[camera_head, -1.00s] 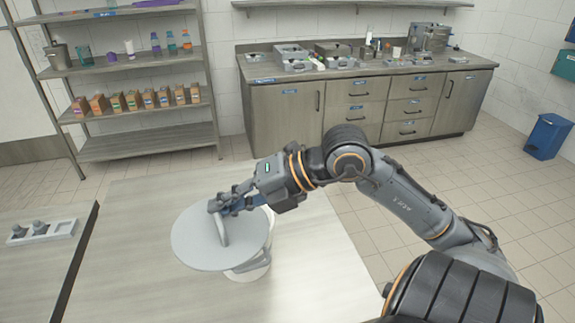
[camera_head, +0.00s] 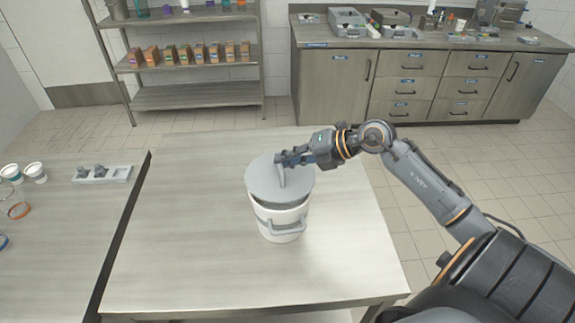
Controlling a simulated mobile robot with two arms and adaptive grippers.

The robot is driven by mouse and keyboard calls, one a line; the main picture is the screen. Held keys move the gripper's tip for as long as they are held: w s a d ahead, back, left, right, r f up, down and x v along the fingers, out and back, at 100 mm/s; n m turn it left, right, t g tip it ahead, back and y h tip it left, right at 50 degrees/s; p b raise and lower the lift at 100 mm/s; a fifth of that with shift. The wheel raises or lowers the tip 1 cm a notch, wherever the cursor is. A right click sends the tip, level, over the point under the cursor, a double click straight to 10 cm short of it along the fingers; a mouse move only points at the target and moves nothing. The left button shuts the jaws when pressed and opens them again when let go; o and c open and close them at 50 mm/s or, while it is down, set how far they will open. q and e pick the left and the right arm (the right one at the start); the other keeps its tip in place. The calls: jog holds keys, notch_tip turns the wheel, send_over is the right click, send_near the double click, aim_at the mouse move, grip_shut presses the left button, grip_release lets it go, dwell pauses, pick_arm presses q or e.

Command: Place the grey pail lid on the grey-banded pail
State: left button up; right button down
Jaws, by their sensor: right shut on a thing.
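The grey pail lid (camera_head: 262,185) is a round disc with an upright handle on top. My right gripper (camera_head: 282,160) is shut on that handle. The white pail with a grey band (camera_head: 281,230) stands upright on the table, with a grey handle at its front. The lid is over the pail's mouth and hides most of it; a strip of rim and grey band shows below the lid's front edge. I cannot tell whether the lid rests on the rim or hangs just above it. My left gripper is not in view.
The light table (camera_head: 190,260) is bare around the pail. On the left, another surface holds a grey tray (camera_head: 103,174), small white cups (camera_head: 35,173) and coloured rings (camera_head: 18,210). A shelf with boxes (camera_head: 168,55) and a cabinet (camera_head: 335,88) stand behind.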

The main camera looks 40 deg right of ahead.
aim_at(287, 172)
notch_tip(287, 172, down, 3)
jog(key=shift+w+d+p, duration=0.15)
jog(key=shift+p, duration=0.75)
jog(key=shift+f, duration=0.35)
jog(key=c, duration=1.4)
grip_release()
jog(key=shift+d, duration=0.1)
